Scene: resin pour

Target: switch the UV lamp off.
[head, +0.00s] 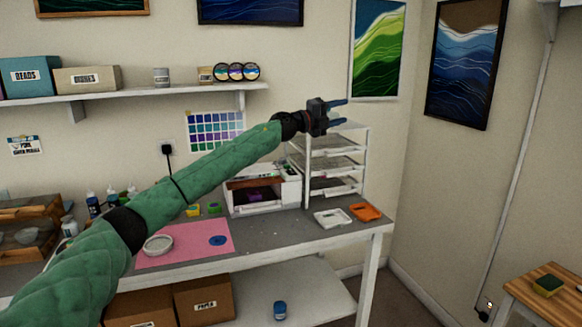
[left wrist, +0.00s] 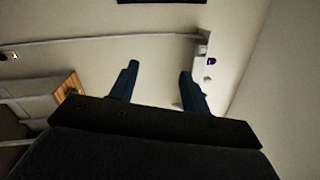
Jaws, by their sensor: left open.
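A white box-shaped unit (head: 240,207) with an open front and something purple inside stands at the back of the grey-topped bench; it looks like the UV lamp. I cannot make out its switch or whether it is lit. My left gripper (head: 344,112) is open and empty, in the air above and to the right of this unit, near the top of a white rack. In the left wrist view its two fingers (left wrist: 158,70) are apart with only wall behind them. My right gripper is not in view.
The white tiered rack (head: 338,160) stands right of the unit. A pink mat (head: 190,246) with a round dish (head: 158,245), a white tray (head: 332,217) and an orange tray (head: 366,211) lie on the bench (head: 285,238). A wooden table (head: 545,310) is at lower right.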

